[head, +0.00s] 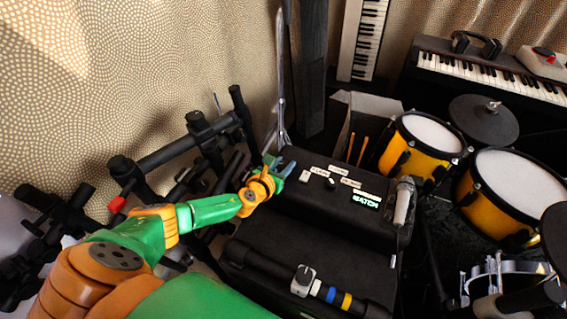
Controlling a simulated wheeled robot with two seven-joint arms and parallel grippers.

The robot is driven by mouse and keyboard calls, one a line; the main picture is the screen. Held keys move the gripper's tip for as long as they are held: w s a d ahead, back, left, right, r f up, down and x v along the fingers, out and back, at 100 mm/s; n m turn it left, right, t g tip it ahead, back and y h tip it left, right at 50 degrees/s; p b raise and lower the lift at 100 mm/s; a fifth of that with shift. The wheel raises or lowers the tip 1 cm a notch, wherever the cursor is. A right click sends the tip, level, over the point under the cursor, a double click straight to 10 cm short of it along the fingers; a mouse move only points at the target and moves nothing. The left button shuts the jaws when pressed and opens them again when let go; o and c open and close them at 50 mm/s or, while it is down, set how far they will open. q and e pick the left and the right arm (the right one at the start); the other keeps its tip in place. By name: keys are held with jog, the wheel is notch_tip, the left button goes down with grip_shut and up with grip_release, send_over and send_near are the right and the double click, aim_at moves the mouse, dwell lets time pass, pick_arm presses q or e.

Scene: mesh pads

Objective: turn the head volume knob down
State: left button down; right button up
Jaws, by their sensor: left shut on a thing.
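The black amp head (300,205) stands in the middle of the head view. Small white labels (321,171) and small pale knobs (305,175) show on its top, with lit green lettering (366,201) at its right. My left gripper (284,170) is at the left end of this top, beside the labels. It is shut on what seems to be the head volume knob, which its fingers hide. The knob's pointer and setting cannot be made out. My right gripper is not in view.
A microphone (402,203) stands at the right end of the amp. Yellow drums (425,142) and a cymbal (483,122) are to the right. Black stands (150,160) crowd the left by my arm. A dark tube with a silver fitting (303,281) lies in front.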

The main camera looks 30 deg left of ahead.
pick_arm(q)
jog(key=shift+d+r+n+y+p, duration=0.1)
jog(key=shift+n+y+p, duration=0.6)
jog(key=shift+n+y, duration=0.35)
jog(key=shift+n+g+y, duration=0.5)
jog(key=shift+n+y, duration=0.15)
jog(key=shift+y, duration=0.3)
jog(key=shift+f+n+g+y, duration=0.2)
jog(key=shift+n+g+y, duration=0.2)
jog(key=shift+n+y, duration=0.6)
jog(key=shift+n+g+y+b, duration=0.5)
jog(key=shift+n+y+b, duration=0.2)
jog(key=shift+n+y, duration=0.25)
jog(key=shift+r+y, duration=0.1)
jog(key=shift+y, duration=0.15)
